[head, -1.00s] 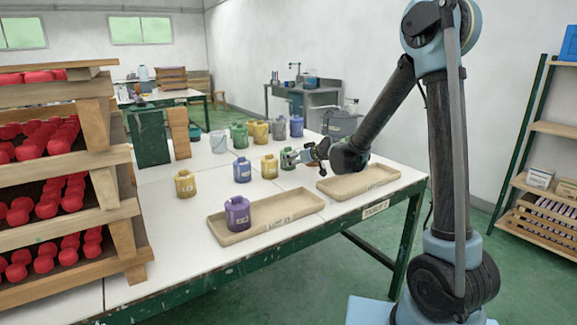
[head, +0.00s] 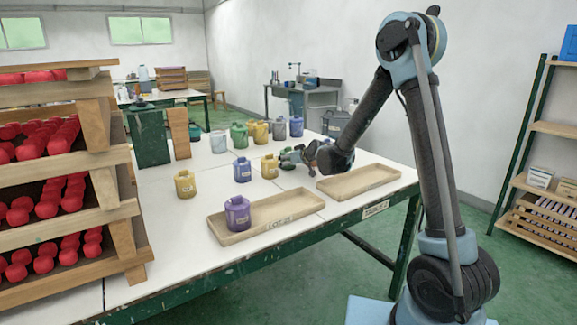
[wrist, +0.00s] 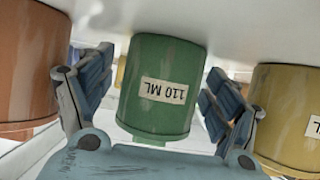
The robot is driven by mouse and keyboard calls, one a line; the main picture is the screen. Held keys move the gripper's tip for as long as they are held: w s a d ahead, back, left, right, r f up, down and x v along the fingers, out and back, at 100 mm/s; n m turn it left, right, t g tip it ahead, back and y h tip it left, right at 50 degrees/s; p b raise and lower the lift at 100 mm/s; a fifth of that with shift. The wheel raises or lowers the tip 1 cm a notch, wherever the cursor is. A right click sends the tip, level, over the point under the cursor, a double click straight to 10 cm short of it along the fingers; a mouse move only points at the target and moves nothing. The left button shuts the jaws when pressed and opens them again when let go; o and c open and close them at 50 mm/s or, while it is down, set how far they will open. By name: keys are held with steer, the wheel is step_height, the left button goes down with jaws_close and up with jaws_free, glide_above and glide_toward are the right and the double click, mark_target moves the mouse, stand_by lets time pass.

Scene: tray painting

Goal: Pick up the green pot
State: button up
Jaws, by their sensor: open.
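A green pot (wrist: 162,88) with an upside-down "110 ML" label fills the middle of the wrist view. My gripper (wrist: 158,68) is open, with one finger on each side of this pot. A gap shows beside the pot on both sides, so the fingers look apart from it. In the head view my gripper (head: 291,155) is low over the table, and it and the arm largely hide this pot. Another green pot (head: 239,136) stands in the back row, apart from the gripper.
An orange pot (wrist: 30,65) and a yellow pot (wrist: 288,115) stand close outside the fingers. A purple pot (head: 237,213) sits in the left tray (head: 292,210). The right tray (head: 375,178) is empty. Shelves of red pieces (head: 55,150) stand at left.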

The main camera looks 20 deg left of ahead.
steer(key=c, duration=1.4)
steer(key=shift+c, duration=0.2)
step_height(320, 180, up, 28)
stand_by(0.6)
